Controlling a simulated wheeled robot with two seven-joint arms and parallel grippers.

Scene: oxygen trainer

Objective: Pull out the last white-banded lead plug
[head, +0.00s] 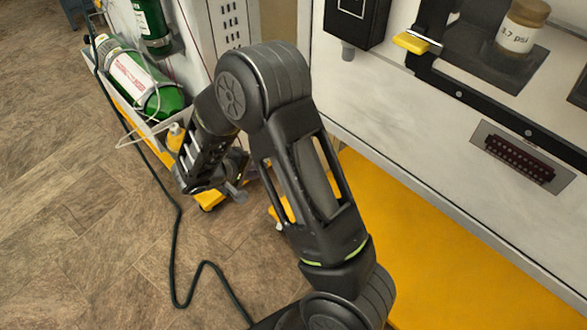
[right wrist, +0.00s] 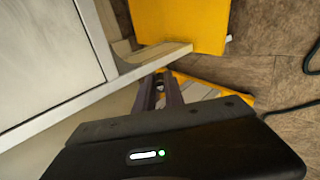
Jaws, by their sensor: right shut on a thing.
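My right arm crosses the middle of the head view, and its gripper (head: 232,190) hangs low beside the yellow-edged cart. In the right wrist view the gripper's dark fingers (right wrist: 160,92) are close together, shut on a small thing. That thing is mostly hidden between the fingers; I cannot make out a white band on it. A dark red connector strip (head: 518,158) with rows of small holes or pins sits on the white panel at right, well away from the gripper. No white-banded plug can be made out there. My left gripper is not in view.
A dark cable (head: 176,235) runs over the wood floor. A jar marked 3.7 psi (head: 521,30) stands on a dark mount at upper right. A yellow surface (head: 420,235) lies below the white panel (head: 400,110).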

